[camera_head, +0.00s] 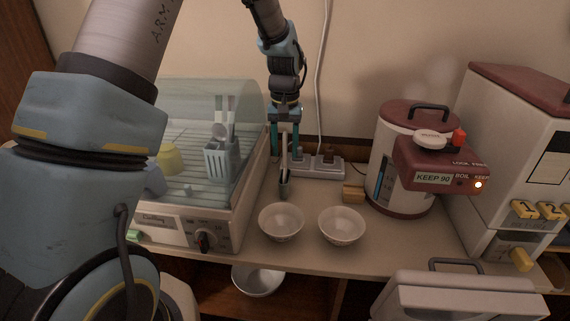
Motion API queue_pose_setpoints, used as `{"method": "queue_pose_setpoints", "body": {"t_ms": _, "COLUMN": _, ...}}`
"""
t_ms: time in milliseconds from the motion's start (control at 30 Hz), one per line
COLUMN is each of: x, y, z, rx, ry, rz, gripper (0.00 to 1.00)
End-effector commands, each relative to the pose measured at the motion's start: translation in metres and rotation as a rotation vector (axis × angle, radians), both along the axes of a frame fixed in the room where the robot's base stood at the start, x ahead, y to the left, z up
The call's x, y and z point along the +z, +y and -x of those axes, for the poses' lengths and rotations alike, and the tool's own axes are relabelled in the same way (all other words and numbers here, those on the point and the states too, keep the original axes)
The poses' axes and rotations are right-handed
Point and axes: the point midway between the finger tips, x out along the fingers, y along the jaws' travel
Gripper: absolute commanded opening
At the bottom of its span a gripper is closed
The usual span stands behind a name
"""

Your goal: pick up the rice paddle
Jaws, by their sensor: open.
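A slim upright utensil, apparently the rice paddle (284,167), stands in a small grey holder (284,189) on the counter, just right of the dish dryer. My gripper (285,148) points down directly above the holder. Its two teal fingers are apart, with the upper part of the utensil seen between or behind them. I cannot tell whether either finger touches it. The utensil's lower end is hidden in the holder.
The dish dryer (176,229) with its clear cover holds a utensil basket (221,162) and a yellow cup (168,159). Two white bowls (281,222) (342,226) stand in front of the holder. A power strip (318,165) lies behind; a water boiler (401,120) stands right.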

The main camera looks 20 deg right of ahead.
Motion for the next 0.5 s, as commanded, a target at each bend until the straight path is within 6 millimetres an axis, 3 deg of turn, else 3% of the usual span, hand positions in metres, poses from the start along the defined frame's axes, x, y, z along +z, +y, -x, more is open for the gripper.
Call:
{"method": "queue_pose_setpoints", "body": {"t_ms": 133, "x": -0.0001, "y": 0.0, "z": 0.0, "rx": 0.0, "ry": 0.0, "rz": 0.0, "gripper": 0.48}}
{"method": "queue_pose_setpoints", "body": {"t_ms": 500, "x": 0.0002, "y": 0.0001, "z": 0.0, "rx": 0.0, "ry": 0.0, "rz": 0.0, "gripper": 0.06}}
